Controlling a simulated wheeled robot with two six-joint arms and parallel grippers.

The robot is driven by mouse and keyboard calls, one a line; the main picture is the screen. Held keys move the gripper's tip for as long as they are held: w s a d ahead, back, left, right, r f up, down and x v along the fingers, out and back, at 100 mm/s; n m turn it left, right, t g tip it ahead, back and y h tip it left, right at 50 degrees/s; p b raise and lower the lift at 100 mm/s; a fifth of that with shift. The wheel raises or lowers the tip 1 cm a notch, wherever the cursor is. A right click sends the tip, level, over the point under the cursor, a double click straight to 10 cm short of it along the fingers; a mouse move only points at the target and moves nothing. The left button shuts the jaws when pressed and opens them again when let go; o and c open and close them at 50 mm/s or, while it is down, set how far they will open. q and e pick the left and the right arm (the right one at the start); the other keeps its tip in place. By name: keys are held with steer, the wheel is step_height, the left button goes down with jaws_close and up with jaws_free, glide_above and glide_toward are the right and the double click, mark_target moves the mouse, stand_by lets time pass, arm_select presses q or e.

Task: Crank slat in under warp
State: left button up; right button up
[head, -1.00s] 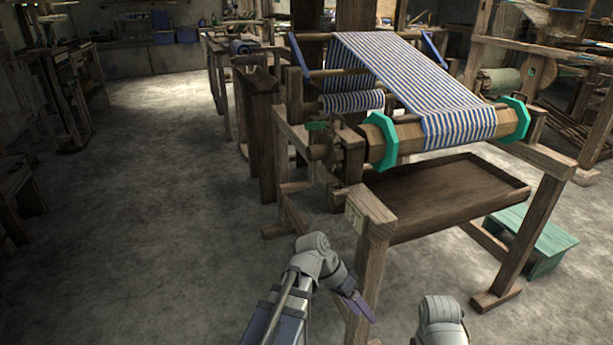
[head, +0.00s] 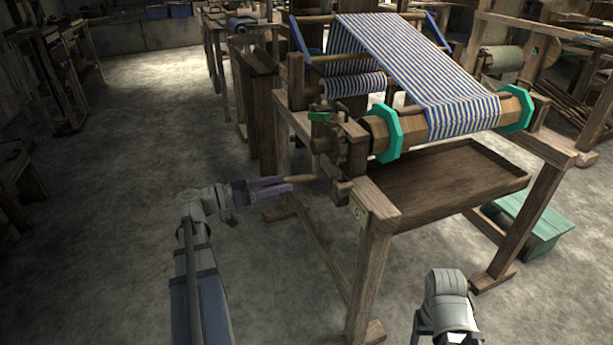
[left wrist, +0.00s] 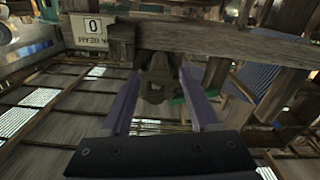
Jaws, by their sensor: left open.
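The blue-and-white striped warp (head: 395,60) runs down over a wooden beam (head: 408,126) with green octagonal end plates. A crank (head: 318,150) is at the beam's left end, with a wooden handle (head: 304,178) pointing left. My left gripper (head: 288,184) is open, its purple fingers at the free end of the handle. In the left wrist view the crank parts (left wrist: 155,80) show between the two spread fingers (left wrist: 158,100); contact cannot be told. I cannot make out a separate slat. Only part of my right arm shows at the bottom right; its gripper is not in view.
The loom's front post (head: 370,275) stands right of my left arm. A wooden tray (head: 440,190) hangs below the beam, and a green bench (head: 525,222) stands at the right.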

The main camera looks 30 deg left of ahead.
mark_target(304, 178)
arm_select(q)
steer(key=shift+x, duration=3.95)
jaws_close()
